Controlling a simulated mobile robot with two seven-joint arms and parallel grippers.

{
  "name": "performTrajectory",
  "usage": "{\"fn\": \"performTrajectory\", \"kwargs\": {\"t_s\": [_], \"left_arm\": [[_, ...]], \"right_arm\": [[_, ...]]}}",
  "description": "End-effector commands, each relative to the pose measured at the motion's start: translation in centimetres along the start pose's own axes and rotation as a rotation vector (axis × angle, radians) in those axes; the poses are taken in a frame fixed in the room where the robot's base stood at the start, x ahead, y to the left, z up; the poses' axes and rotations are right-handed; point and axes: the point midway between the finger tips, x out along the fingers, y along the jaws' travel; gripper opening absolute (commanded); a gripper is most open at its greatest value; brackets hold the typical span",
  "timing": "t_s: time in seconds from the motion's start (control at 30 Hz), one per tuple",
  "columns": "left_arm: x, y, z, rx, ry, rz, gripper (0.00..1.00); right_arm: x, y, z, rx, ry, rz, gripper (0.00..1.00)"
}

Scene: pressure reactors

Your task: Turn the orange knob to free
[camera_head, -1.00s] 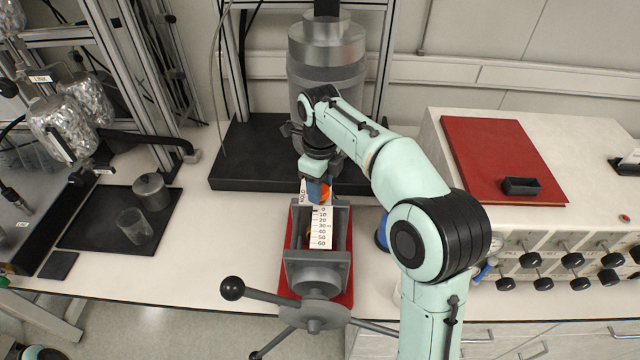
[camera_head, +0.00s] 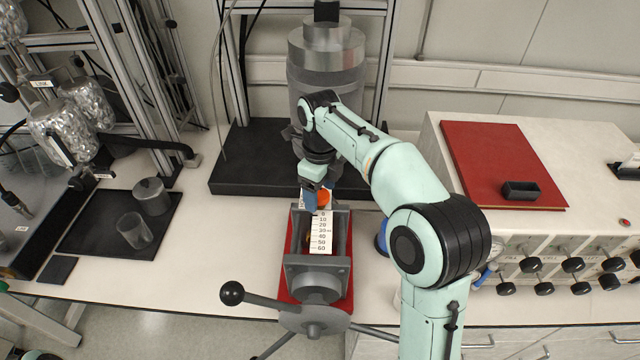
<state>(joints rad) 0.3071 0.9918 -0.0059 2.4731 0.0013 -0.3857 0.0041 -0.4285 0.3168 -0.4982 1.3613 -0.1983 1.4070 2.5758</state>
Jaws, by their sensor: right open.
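The orange knob (camera_head: 324,197) sits at the far end of the grey vise-like press (camera_head: 318,262), just behind the white scale plate (camera_head: 321,233). My right gripper (camera_head: 317,203) reaches down over it from behind, with a blue fingertip just to the left of the knob. The gripper is open; the other finger is hidden, and I cannot tell whether the visible one touches the knob. Part of the knob is covered.
A large metal reactor cylinder (camera_head: 326,65) stands on a black base (camera_head: 230,165) behind the press. The press handle's black ball (camera_head: 232,293) sticks out at the front left. A control box with a red folder (camera_head: 503,160) is at right.

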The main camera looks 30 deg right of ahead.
Motion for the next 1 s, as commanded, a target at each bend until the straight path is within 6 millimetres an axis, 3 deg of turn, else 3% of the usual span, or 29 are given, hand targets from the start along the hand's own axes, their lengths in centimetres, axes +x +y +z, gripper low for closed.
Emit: {"fn": "performTrajectory", "kwargs": {"t_s": [0.17,0.6,0.8,1.0], "left_arm": [[-0.5,0.3,-0.5,0.002,0.006,0.002,0.43],[-0.7,0.5,-0.8,0.003,0.01,0.003,0.43],[-0.7,0.5,-0.8,0.003,0.01,0.003,0.43],[-0.7,0.5,-0.8,0.004,0.01,0.003,0.43]], "right_arm": [[-1.8,-0.1,0.1,-0.001,-0.004,-0.002,0.72],[-10.7,-0.1,0.1,0.001,-0.003,-0.003,0.72],[-12.6,-0.1,0.1,0.001,-0.001,-0.001,0.72],[-13.3,0.0,0.0,0.0,-0.001,0.0,0.72]]}}
